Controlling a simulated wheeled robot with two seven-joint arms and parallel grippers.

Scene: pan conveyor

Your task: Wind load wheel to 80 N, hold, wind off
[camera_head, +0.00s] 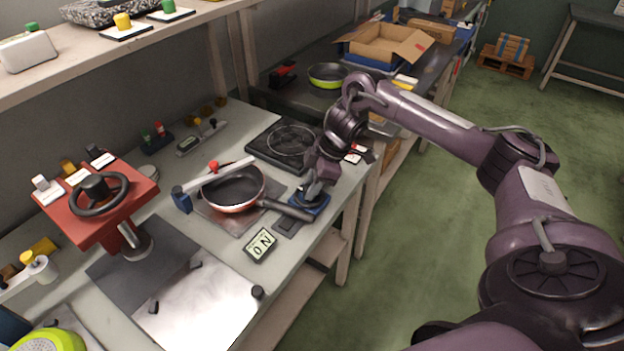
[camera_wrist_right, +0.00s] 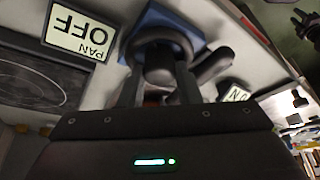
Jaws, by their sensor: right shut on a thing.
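My right gripper (camera_head: 312,187) reaches down onto a small black hand wheel (camera_wrist_right: 160,52) on a blue base (camera_head: 312,207) at the bench's front edge. In the right wrist view, the fingers of this gripper (camera_wrist_right: 158,88) are shut on the wheel, one on each side. The gripper hides most of the wheel in the head view. A force display (camera_head: 260,244) lies on the bench in front of the pan and reads 0 N; it is partly visible in the wrist view (camera_wrist_right: 236,93). My left gripper is not in view.
A black pan (camera_head: 232,187) with a red outside sits beside the wheel, its handle reaching toward the blue base. A white bar (camera_head: 222,173) crosses above it. A dark hob (camera_head: 268,151) and a PAN OFF sign (camera_wrist_right: 80,32) are near. A red steering-wheel stand (camera_head: 75,225) is left.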

